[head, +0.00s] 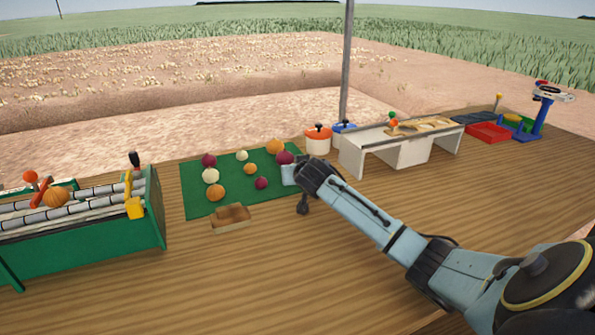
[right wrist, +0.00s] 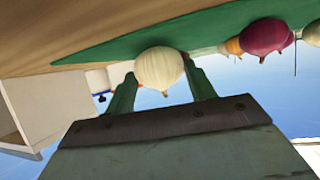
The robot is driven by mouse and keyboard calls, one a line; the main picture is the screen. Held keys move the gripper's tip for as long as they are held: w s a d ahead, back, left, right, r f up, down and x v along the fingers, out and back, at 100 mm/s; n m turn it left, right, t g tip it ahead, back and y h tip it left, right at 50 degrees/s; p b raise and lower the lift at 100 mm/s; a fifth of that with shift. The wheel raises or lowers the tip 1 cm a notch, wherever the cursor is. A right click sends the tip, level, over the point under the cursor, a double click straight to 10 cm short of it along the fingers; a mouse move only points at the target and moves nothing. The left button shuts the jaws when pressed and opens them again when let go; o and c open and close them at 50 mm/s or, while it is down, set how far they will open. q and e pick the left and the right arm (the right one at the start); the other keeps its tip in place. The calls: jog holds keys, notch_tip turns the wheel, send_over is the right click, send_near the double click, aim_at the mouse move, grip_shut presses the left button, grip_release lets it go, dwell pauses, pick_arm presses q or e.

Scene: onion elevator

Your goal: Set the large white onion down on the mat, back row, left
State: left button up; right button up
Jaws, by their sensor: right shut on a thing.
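The large white onion (right wrist: 158,68) is between the green fingers of my right gripper (right wrist: 160,88), shut on it, in the right wrist view. In the head view my right gripper (head: 289,174) is at the right edge of the green mat (head: 196,205), near a purple onion (head: 285,157); the held onion is hidden there. I cannot tell whether the held onion touches the mat. Other onions lie on the mat: a white one (head: 210,176), a small white one (head: 242,155), a purple one at the back left (head: 208,160) and several more. My left gripper is not in view.
A green roller conveyor (head: 100,225) stands at the left. A wooden brush-like block (head: 230,217) lies at the mat's front edge. Orange (head: 318,140) and blue lidded pots stand behind my gripper. A white bench-like stand (head: 390,150) is to the right. The front table is clear.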

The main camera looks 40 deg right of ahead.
jog(key=o, duration=1.1)
jog(key=shift+c, duration=0.2)
jog(key=shift+r, duration=0.1)
jog(key=shift+s+a+r, duration=0.15)
jog(key=shift+s+a, duration=0.05)
jog(key=shift+s, duration=0.15)
jog(key=p+v, duration=0.3)
jog(key=v, duration=0.6)
jog(key=shift+s+a+r, duration=0.2)
jog(key=shift+s, duration=0.05)
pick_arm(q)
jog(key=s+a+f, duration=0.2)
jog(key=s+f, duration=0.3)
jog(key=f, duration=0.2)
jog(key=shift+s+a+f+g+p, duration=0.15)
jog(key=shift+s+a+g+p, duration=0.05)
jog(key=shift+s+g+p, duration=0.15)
pick_arm(e)
jog(key=shift+s+a+r, duration=0.25)
jog(key=shift+s+r, duration=0.05)
jog(key=shift+s, duration=0.25)
jog(key=shift+r, duration=0.1)
